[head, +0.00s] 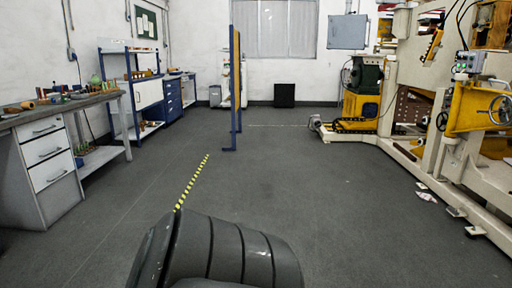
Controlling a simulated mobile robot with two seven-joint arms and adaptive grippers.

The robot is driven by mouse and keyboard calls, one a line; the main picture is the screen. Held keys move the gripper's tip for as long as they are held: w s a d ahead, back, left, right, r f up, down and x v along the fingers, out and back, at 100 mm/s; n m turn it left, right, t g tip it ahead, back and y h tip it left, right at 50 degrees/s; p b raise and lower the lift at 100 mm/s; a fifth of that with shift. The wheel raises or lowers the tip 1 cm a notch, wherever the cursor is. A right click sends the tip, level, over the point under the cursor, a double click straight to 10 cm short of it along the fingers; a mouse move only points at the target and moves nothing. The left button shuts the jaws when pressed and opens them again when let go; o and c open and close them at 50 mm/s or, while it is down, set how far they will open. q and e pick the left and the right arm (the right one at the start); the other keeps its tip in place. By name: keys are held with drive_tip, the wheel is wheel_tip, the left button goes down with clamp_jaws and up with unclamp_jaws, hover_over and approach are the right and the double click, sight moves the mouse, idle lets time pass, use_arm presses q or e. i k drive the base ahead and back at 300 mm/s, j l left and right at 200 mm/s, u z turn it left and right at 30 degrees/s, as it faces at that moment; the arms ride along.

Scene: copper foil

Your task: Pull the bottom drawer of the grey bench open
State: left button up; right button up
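The grey bench (108,97) stands at the left edge of the head view, with its top cluttered by small items. Under its left part is a light grey cabinet with a stack of drawers, and the bottom drawer (52,171) is the lowest front, with a dark handle. The drawers look shut. A dark ribbed part at the bottom centre looks like part of my own body. Neither of my grippers is in view.
The grey floor (300,190) is clear in the middle. A blue upright frame (233,100) stands ahead. Blue drawers (172,95) stand behind the bench. Large cream and yellow machinery (425,90) fills the right side. A yellow-black strip (192,182) marks the floor.

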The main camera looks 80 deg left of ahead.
sight(43, 175)
drive_tip(key=u, duration=3.95)
drive_tip(key=i+z, duration=0.3)
drive_tip(key=i, duration=1.5)
drive_tip(key=i+z, duration=0.1)
drive_tip(key=i, duration=1.05)
drive_tip(key=i+j, duration=0.15)
drive_tip(key=i, duration=0.95)
